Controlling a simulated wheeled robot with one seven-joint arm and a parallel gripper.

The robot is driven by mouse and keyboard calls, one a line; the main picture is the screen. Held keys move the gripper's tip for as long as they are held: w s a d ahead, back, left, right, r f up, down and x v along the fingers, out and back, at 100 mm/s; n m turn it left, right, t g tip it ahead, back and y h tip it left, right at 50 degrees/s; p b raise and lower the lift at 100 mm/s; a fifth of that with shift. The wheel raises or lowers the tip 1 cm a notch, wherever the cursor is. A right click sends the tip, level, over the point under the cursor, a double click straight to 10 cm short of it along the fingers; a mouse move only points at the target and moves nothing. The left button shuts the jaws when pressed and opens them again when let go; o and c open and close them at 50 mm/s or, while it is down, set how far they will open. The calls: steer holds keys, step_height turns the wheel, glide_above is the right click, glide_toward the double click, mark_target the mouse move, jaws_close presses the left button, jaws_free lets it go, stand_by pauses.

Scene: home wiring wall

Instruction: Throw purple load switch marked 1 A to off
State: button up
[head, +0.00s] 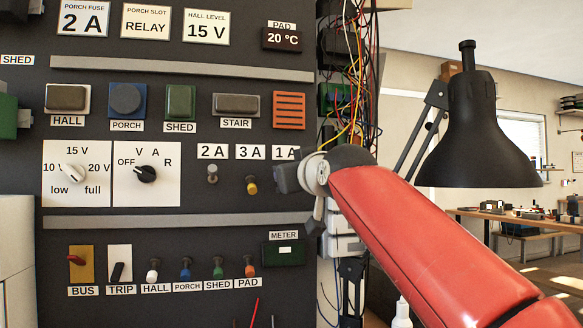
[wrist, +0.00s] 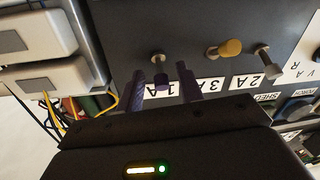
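The 1 A load switch (wrist: 157,58) shows in the wrist view as a small round metal part with a dark purplish part beside it. Its lever position is hard to tell. The 1 A label (wrist: 160,88) lies near it. My gripper (wrist: 162,72) is open, with its two dark purplish fingers apart, one on each side of the switch in that view. I cannot tell whether they touch it. In the head view my gripper (head: 287,178) is at the panel just below the 1 A label (head: 285,153) and hides the switch.
The 3 A switch with a yellow tip (head: 252,187) and the grey 2 A switch (head: 212,173) are close on the left. A grey rail (head: 180,221) runs below. Loose wires (head: 352,80) hang at the panel's right edge, and a black lamp (head: 475,140) stands right of it.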

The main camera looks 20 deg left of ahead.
steer(key=shift+w+a, duration=0.35)
steer(key=shift+w, duration=0.1)
jaws_close()
steer(key=shift+f, duration=0.1)
